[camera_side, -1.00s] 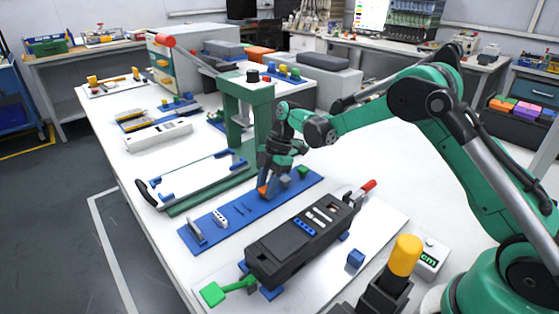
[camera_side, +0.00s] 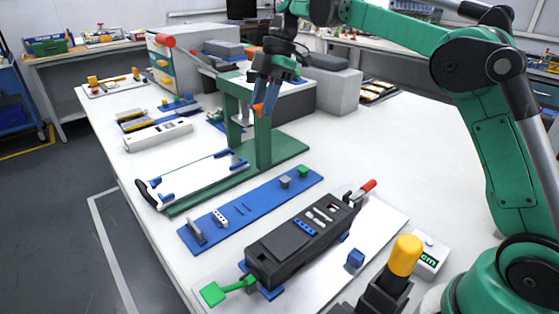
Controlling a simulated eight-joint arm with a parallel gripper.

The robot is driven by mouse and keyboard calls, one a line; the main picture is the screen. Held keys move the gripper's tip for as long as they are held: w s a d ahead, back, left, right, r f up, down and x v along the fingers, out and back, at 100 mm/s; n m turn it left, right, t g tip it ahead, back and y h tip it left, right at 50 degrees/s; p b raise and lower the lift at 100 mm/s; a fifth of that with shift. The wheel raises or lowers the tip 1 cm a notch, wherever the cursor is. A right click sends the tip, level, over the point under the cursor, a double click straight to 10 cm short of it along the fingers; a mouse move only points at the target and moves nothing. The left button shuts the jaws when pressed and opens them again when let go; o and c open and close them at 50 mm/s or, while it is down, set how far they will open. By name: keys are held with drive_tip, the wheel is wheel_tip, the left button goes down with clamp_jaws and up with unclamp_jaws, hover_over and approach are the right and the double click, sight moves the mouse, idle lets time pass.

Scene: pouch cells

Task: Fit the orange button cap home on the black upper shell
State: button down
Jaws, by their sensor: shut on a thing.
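My gripper (camera_side: 265,107) is in the upper middle of the side view, raised well above the table. Its blue fingers point down and are shut on the small orange button cap (camera_side: 258,109), which shows between the fingertips. The fingers partly hide the cap. The black upper shell (camera_side: 290,245) lies on a white plate in the front middle, held between blue blocks. Its top has openings and several small blue and white parts. My gripper and the cap are up and behind the shell, clear of it.
The blue strip (camera_side: 255,207) behind the shell bears several small parts. A green press frame (camera_side: 262,140) stands close behind my gripper. A red-tipped clamp (camera_side: 367,187) and a green-handled clamp (camera_side: 213,293) flank the shell. A yellow-topped post (camera_side: 405,255) stands at front right.

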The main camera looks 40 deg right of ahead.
drive_tip(key=shift+r, duration=0.2)
drive_tip(key=shift+s+d, duration=0.15)
drive_tip(key=shift+s, duration=0.05)
drive_tip(key=s+d+f, duration=0.3)
drive_tip(key=s, duration=0.4)
hover_over(329, 211)
drive_tip(key=d, duration=0.2)
wheel_tip(329, 211, down, 4)
drive_tip(key=f, duration=0.1)
drive_tip(key=shift+a+r, duration=0.15)
drive_tip(key=shift+r, duration=0.1)
drive_tip(key=shift+w, duration=0.1)
drive_tip(key=shift+f, duration=2.85)
drive_tip(key=shift+f, duration=0.6)
